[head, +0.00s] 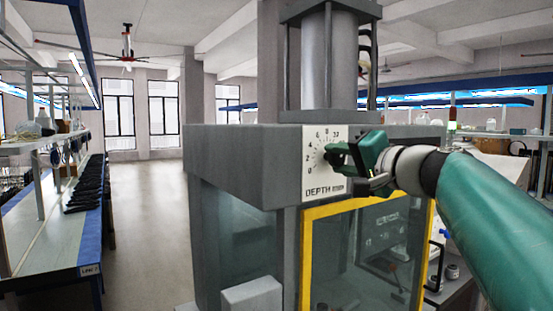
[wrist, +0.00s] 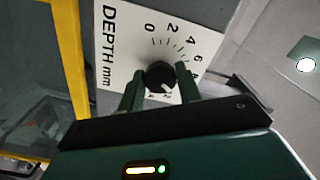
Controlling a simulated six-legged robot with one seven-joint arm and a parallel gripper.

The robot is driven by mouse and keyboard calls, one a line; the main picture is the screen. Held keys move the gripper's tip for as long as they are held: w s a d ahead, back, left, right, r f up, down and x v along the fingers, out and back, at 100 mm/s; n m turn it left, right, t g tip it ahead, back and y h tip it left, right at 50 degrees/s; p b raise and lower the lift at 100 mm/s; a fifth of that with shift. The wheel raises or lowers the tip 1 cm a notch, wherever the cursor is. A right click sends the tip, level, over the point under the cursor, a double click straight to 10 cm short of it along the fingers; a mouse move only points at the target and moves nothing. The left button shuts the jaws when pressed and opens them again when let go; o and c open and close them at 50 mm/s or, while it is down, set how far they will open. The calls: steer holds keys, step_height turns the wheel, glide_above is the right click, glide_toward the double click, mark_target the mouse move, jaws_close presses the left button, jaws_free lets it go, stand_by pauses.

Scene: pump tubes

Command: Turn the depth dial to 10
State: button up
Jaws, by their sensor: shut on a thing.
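The depth dial is a black round knob (wrist: 158,72) on a white plate (wrist: 122,60) printed "DEPTH mm" with a ring of numbers. In the wrist view my gripper (wrist: 159,82) has one green finger on each side of the knob, closed on it. The knob's white pointer mark slants toward the lower right, near the high numbers; the exact reading is unclear. The fingers cover part of the scale. In the head view the plate (head: 313,178) is on the machine's front, and my gripper (head: 336,154) hides the knob.
The grey machine (head: 240,150) has a yellow-framed clear door (head: 308,255) below the dial plate. A long workbench (head: 60,240) stands on the left, with open floor (head: 150,230) between.

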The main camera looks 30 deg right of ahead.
stand_by(0.4)
steer(key=o, duration=1)
steer(key=shift+w, duration=0.1)
steer(key=s, duration=1.4)
steer(key=shift+d, duration=0.2)
